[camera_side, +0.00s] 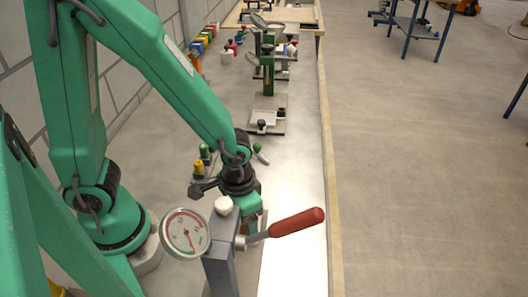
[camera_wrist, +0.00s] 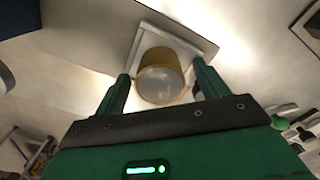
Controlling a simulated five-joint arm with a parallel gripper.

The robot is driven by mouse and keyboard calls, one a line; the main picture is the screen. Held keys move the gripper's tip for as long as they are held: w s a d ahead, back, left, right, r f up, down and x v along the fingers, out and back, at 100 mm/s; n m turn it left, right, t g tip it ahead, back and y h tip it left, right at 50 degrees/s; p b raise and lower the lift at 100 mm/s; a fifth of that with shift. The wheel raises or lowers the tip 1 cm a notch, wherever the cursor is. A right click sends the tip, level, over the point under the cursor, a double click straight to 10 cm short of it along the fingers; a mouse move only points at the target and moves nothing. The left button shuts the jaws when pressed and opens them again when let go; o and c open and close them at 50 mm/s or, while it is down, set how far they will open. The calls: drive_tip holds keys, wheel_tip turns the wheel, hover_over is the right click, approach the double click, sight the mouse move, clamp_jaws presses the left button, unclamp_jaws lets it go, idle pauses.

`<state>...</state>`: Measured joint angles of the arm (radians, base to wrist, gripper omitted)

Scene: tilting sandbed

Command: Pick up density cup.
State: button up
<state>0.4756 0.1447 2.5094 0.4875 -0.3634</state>
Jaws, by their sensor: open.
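In the wrist view a round tan cup (camera_wrist: 161,78), which I take to be the density cup, sits on a white square plate (camera_wrist: 204,46). My gripper (camera_wrist: 160,72) is open, with one green finger on each side of the cup. I cannot tell if either finger touches it. In the side view my gripper (camera_side: 248,204) is low over the bench, partly behind a grey post. The cup is mostly or wholly hidden there.
A grey post with a round dial gauge (camera_side: 186,233) and a red-handled lever (camera_side: 297,222) stands close in front of my gripper. Yellow (camera_side: 199,169) and green (camera_side: 205,153) knobbed items stand behind it. A green stand (camera_side: 268,66) is farther back.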

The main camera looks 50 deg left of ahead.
idle(0.5)
drive_tip(key=c, duration=1.2)
drive_tip(key=shift+r, duration=0.1)
drive_tip(key=shift+r, duration=4.9)
